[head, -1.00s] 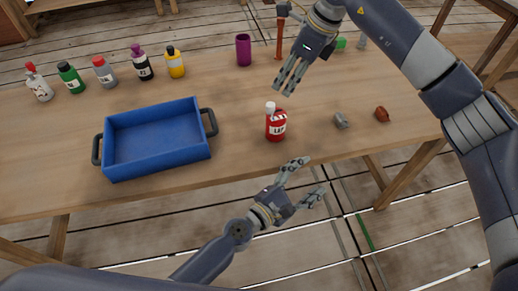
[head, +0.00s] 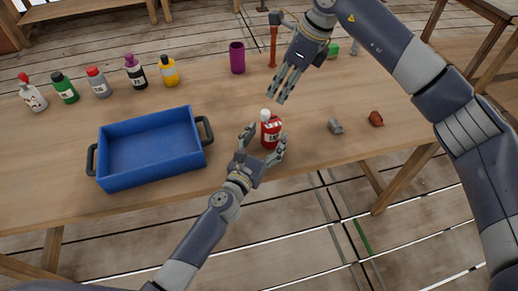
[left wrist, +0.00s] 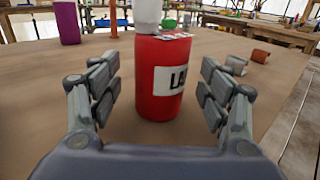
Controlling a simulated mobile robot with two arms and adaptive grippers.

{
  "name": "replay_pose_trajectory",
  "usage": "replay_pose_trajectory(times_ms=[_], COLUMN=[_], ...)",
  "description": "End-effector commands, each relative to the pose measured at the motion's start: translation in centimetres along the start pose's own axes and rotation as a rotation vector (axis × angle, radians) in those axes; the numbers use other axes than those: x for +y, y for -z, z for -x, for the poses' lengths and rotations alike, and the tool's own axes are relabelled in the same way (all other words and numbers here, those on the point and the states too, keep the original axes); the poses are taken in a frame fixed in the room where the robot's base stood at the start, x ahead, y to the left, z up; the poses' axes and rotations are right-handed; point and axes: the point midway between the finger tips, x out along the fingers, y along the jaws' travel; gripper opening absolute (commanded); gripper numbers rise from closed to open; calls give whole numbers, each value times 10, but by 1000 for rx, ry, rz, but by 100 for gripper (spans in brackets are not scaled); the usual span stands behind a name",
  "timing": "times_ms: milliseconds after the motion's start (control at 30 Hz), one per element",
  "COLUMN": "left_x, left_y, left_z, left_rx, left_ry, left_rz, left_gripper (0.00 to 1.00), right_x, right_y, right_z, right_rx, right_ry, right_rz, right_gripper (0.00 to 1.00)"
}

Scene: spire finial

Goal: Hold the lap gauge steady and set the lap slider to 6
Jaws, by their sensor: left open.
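The lap gauge (head: 270,133) is a red bottle-like body with a white cap and a white label, standing upright near the table's front edge. In the left wrist view the lap gauge (left wrist: 165,75) stands between my left fingers, its label partly reading "LA". A whitish marked strip shows on its top; I cannot make out a slider or its setting. My left gripper (head: 266,138) is open, its fingers either side of the gauge, with gaps showing on both sides. My right gripper (head: 276,91) hangs above and behind the gauge, empty; its finger opening is unclear.
A blue tray (head: 148,182) stands to the left. Several bottles line the back left, and a purple cup (head: 237,58) stands behind. A grey piece (head: 335,126) and a brown piece (head: 376,118) lie to the right. The table between them is clear.

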Motion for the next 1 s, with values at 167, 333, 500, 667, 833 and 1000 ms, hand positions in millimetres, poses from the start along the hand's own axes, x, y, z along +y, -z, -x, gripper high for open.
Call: replay_pose_trajectory(times_ms=[167,333,500,667,833,1000], left_x=[0,0,0,0,0,0], left_y=[-1,0,0,0,0,0], left_z=[-24,-32,-33,-32,-32,-32], left_rx=[-1,0,0,0,0,0], left_ry=[-1,0,1,1,1,1], left_rz=[1,-2,-2,-2,-2,-2], left_gripper=[71,71,71,57,19,19], right_x=[0,0,0,0,0,0], right_y=[0,0,0,0,0,0], right_z=[0,0,0,0,0,0], right_rx=[0,0,0,0,0,1], right_ry=[0,0,0,0,0,0], right_rz=[0,0,0,0,0,-4], right_gripper=[33,33,33,33,33,13])
